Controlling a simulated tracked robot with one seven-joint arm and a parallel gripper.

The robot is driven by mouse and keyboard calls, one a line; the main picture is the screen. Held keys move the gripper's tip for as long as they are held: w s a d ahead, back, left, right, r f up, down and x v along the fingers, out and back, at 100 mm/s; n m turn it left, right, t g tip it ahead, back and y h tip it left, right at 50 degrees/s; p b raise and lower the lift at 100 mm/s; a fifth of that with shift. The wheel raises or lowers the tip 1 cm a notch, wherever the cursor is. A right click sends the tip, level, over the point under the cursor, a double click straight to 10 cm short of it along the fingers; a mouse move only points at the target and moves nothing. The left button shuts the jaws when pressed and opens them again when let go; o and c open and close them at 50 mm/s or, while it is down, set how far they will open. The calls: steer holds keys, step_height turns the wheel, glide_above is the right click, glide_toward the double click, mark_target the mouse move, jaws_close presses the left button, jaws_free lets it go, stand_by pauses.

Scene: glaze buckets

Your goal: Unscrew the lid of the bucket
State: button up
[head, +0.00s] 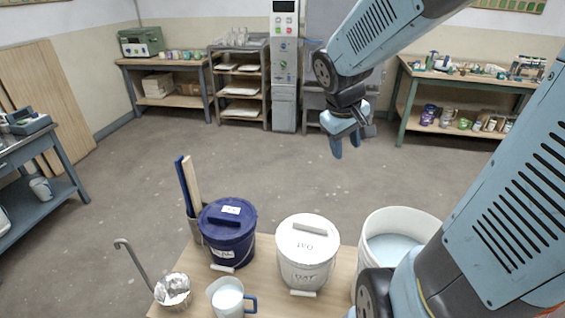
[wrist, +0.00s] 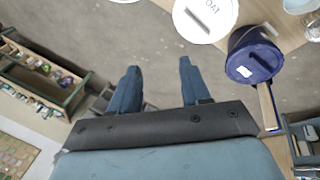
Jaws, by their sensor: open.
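A white bucket (head: 303,268) stands on the table with a white lid (head: 308,238) on it; the lid has a raised bar grip and the letters "OAT". A dark blue bucket (head: 232,250) with a blue lid (head: 226,217) stands to its left, also with a bar grip and a white label. Both lids are on. In the wrist view the white lid (wrist: 214,12) and the blue lid (wrist: 255,62) show at the top right. My gripper (head: 346,150) is open and empty, high above the floor beyond the table, apart from both buckets. Its fingers show in the wrist view (wrist: 157,88).
An open white bucket (head: 402,218) with pale liquid stands at the right, partly behind my arm. A jug (head: 228,298), a ladle (head: 172,290) and a pot of wooden and blue sticks (head: 190,190) are at the left. Shelves (head: 237,85) line the far wall.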

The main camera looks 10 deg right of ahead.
steer(key=w+d+f+n+g, duration=0.1)
steer(key=w+f+n, duration=0.1)
steer(key=w+f, duration=0.35)
steer(key=w+f+n+g, duration=0.1)
steer(key=w+f+n, duration=0.15)
steer(key=f, duration=0.55)
steer(key=n+y, duration=0.3)
steer(key=n, duration=0.1)
glide_above(311, 225)
step_height(311, 225, down, 14)
steer(key=shift+g, duration=0.4)
steer(key=shift+w+a+f, duration=0.1)
steer(key=shift+w+f, duration=0.05)
steer(key=shift+f, duration=2.4)
steer(key=shift+w+f, duration=0.1)
steer(key=shift+f, duration=3.2)
steer(key=shift+s, duration=0.1)
steer(key=shift+s+f, duration=0.1)
jaws_close()
